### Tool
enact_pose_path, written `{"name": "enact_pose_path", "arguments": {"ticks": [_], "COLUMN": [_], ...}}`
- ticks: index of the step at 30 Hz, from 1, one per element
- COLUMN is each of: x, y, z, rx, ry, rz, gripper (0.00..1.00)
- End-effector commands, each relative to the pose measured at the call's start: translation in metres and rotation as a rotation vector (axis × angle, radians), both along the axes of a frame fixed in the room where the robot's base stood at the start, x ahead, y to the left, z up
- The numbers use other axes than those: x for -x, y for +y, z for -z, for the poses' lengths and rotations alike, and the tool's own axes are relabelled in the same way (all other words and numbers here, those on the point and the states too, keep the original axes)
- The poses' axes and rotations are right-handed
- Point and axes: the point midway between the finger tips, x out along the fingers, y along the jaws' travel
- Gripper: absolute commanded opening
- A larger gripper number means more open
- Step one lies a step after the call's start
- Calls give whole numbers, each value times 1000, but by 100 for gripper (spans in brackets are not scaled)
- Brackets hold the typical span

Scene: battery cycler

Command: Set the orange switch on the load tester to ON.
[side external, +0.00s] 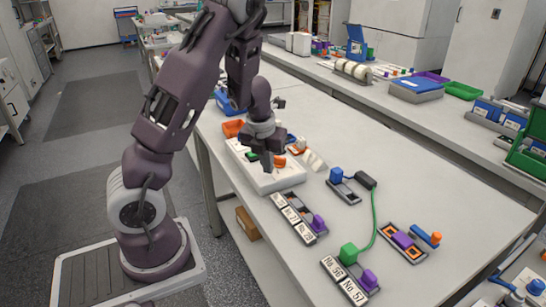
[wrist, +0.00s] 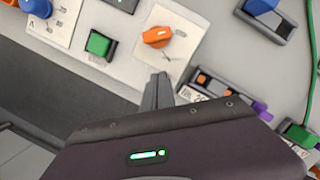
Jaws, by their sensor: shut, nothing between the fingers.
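The orange switch (wrist: 156,37) is a rotary knob on a pale panel of the white load tester (wrist: 122,68). Its pointed end is toward the right in the wrist view, near small marks too small to read. In the side view the switch (side external: 280,162) shows just right of my gripper (side external: 268,163). The load tester (side external: 275,181) is a low white box at the table's near edge. My gripper (wrist: 160,79) is shut and empty, its tips just below the switch in the wrist view and seemingly apart from it.
A green square button (wrist: 99,43) and a blue knob (wrist: 37,7) are left of the switch. A labelled holder (side external: 291,212) with a purple part stands beside the tester. A green cable (side external: 375,218) crosses the table.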

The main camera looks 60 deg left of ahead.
Motion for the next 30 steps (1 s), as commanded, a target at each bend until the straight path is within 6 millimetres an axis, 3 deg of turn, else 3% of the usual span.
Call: {"name": "enact_pose_path", "arguments": {"ticks": [3, 8, 30], "x": [-17, -28, -29], "y": [15, 23, 26], "z": [-2, -3, -3], "rx": [-8, -5, -4], "ry": [-4, -5, -6], "rz": [2, 1, 1], "gripper": [0, 0, 0]}}
